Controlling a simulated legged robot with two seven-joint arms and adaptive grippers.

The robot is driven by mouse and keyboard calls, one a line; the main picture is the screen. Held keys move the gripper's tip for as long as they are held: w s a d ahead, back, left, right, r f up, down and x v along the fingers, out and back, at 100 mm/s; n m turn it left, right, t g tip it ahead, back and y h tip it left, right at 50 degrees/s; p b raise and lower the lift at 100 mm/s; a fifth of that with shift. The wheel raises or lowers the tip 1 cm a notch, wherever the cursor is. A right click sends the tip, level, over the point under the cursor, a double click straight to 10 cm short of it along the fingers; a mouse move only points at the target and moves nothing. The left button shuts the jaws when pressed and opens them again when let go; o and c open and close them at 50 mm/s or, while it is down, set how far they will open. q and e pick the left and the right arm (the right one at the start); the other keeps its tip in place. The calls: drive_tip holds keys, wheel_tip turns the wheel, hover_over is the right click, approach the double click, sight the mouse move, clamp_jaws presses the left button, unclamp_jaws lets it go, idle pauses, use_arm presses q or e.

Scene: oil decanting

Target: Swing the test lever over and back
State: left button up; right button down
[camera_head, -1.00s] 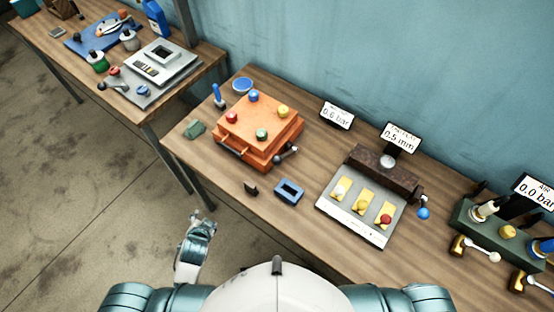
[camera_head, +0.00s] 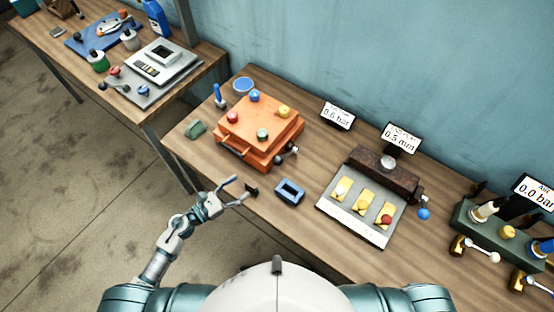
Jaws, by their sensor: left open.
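An orange box (camera_head: 262,128) with several coloured knobs stands on the near workbench. A short lever with a dark knob (camera_head: 279,160) is at its front right corner. Other levers show too: a blue-ball handle (camera_head: 424,214) by the dark brown block and a white-handled lever (camera_head: 486,255) at the right. I cannot tell which is the test lever. My left gripper (camera_head: 240,188) is open and empty at the bench's front edge, left of and nearer to me than the orange box. Its fingers point at a small black block (camera_head: 252,190). My right gripper is not in view.
A blue rectangular frame (camera_head: 289,192) lies right of the black block. A grey panel (camera_head: 335,208) with yellow plates lies further right. A second bench (camera_head: 195,62) stands at upper left.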

sight(277, 160)
use_arm(q)
drive_tip(key=p+x, duration=0.4)
drive_tip(key=x, duration=1.2)
drive_tip(key=shift+w+d+r, duration=0.1)
drive_tip(key=shift+w+d, duration=0.15)
drive_tip(key=shift+a, duration=0.1)
clamp_jaws()
